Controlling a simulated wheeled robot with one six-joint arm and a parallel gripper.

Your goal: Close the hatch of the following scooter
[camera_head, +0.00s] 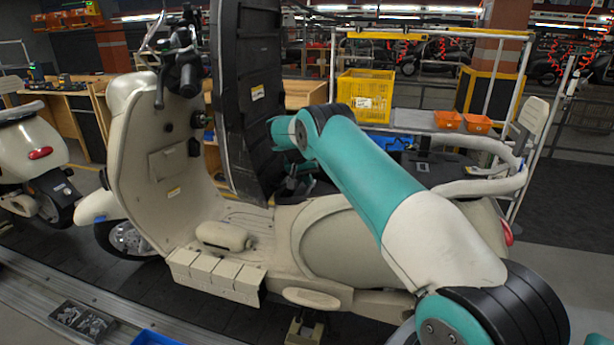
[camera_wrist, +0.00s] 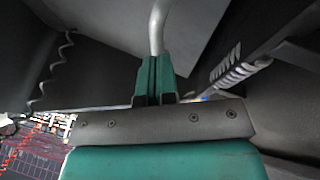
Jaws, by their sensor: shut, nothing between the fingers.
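The cream scooter (camera_head: 185,190) stands upright across the middle of the head view. Its hatch (camera_head: 250,95) is raised nearly vertical, with the black underside facing right. My teal and cream arm reaches from the lower right to the right side of this hatch. In the head view I cannot make out the fingertips, hidden around the arm's far end. In the wrist view my gripper (camera_wrist: 156,72) has its teal fingers together and empty. A grey curved rod (camera_wrist: 159,25) shows just beyond the fingertips; I cannot tell whether they touch it.
A second cream scooter (camera_head: 35,155) stands at the left. Behind are a yellow crate (camera_head: 364,97) and orange bins (camera_head: 462,122) on a metal rack. In the wrist view a coiled line (camera_wrist: 240,70) lies right of the fingers.

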